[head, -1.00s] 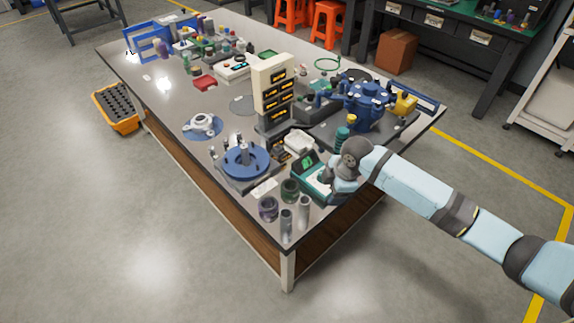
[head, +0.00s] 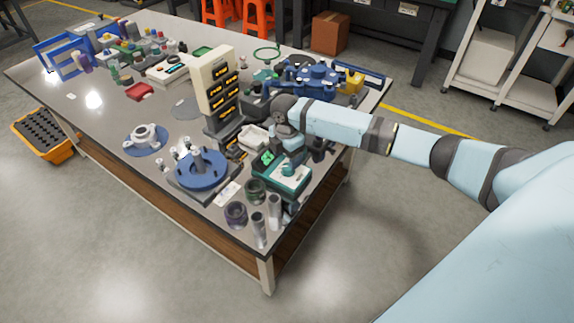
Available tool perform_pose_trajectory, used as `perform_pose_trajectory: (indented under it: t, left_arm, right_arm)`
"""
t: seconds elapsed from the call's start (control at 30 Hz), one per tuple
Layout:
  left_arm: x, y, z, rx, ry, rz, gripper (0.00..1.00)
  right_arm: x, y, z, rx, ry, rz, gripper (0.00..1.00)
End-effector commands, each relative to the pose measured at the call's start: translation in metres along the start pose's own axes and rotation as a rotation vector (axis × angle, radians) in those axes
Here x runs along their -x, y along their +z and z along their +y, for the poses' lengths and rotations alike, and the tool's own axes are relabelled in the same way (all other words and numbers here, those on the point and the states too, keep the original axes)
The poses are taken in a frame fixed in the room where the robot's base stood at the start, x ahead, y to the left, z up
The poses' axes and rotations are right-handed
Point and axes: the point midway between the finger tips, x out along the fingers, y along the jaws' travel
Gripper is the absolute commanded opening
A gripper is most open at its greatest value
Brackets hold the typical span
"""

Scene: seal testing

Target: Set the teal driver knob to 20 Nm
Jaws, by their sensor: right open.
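A teal-and-white unit (head: 290,180) stands near the table's right front edge, with a raised teal knob (head: 288,169) on its top. The setting on the knob or screen is too small to read. My right gripper (head: 292,148) points down just behind the knob and appears apart from it. Its fingers are small and dark, and no held object shows. My left gripper is not in view.
A blue round fixture (head: 203,176) stands left of the unit. Several cups and metal cylinders (head: 258,229) stand in front. A cream rack (head: 214,85) and a blue machine (head: 311,76) stand behind.

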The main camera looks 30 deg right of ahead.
Motion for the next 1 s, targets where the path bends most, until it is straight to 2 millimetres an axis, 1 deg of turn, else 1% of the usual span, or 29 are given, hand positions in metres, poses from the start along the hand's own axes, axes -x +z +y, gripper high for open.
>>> perform_pose_trajectory:
  t: [0.03,0.1,0.23,0.4,0.6,0.63,0.83,1.0]
  left_arm:
    - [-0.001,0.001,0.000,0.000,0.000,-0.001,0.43]
    - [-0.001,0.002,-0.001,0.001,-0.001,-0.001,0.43]
    - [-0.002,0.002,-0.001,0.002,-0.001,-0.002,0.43]
    - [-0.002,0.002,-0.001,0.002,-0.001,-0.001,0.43]
    - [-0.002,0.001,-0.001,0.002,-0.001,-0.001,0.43]
    - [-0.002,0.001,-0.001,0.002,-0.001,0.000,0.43]
    - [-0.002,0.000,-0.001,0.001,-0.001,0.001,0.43]
    - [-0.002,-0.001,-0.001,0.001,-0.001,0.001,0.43]
  right_arm:
    - [-0.011,0.000,-0.001,-0.001,-0.003,0.000,0.65]
    - [-0.021,0.000,0.000,-0.001,-0.001,-0.001,0.65]
    - [-0.033,0.000,0.000,-0.002,0.001,0.000,0.65]
    - [-0.039,0.000,0.000,-0.001,0.000,-0.001,0.65]
    - [-0.039,0.000,0.000,-0.001,0.001,-0.001,0.65]
    - [-0.039,0.000,0.000,-0.001,0.001,-0.001,0.62]
    - [-0.039,0.000,0.000,-0.001,0.001,-0.001,0.16]
    - [-0.039,0.000,0.000,-0.004,0.000,0.000,0.15]
